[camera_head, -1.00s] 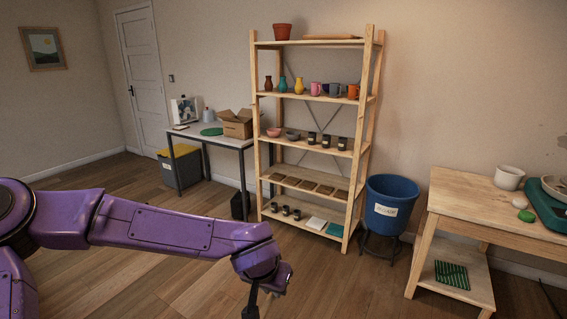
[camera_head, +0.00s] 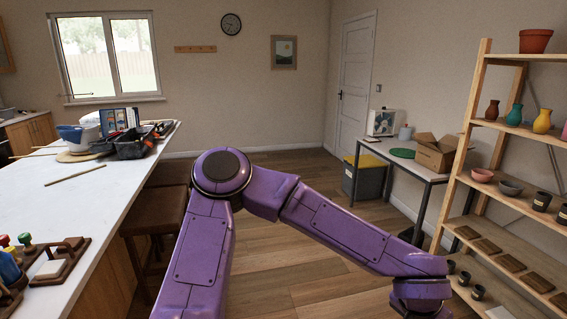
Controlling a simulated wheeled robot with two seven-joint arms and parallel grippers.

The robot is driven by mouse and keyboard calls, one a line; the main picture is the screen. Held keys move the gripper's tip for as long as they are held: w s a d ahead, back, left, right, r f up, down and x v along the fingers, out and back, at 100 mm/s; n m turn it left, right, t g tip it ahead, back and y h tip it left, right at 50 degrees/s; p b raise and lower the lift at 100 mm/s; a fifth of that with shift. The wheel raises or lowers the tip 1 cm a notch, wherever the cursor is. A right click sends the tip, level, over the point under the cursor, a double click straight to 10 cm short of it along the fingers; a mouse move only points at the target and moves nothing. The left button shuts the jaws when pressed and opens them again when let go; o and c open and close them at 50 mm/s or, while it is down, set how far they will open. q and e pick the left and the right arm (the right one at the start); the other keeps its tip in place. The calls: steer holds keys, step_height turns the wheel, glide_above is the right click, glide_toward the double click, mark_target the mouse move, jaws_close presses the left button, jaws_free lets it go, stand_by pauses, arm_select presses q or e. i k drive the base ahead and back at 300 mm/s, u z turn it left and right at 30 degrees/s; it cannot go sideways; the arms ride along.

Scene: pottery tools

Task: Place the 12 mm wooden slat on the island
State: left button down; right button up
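The island (camera_head: 120,200) is the long white-topped counter on the left. A thin wooden strip (camera_head: 75,174) lies on its top, near the middle. Another thin strip (camera_head: 32,155) lies farther back at the left. I cannot tell whether either is the 12 mm slat. My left arm reaches across the middle to the lower right, and its wrist is at the bottom edge by the shelf. Its gripper fingers are below the frame, so anything in them is hidden. My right gripper is not in view.
Stools (camera_head: 155,215) stand against the island's side. A tool caddy (camera_head: 135,145) and wooden holders (camera_head: 60,262) occupy parts of its top. The shelf rack (camera_head: 462,150) stands close on the right; a grey table (camera_head: 405,165) is behind. Floor between is open.

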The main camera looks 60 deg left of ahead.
mark_target(59, 193)
steer(key=u, duration=2.5)
steer(key=i, duration=3.75)
steer(key=u, duration=1.65)
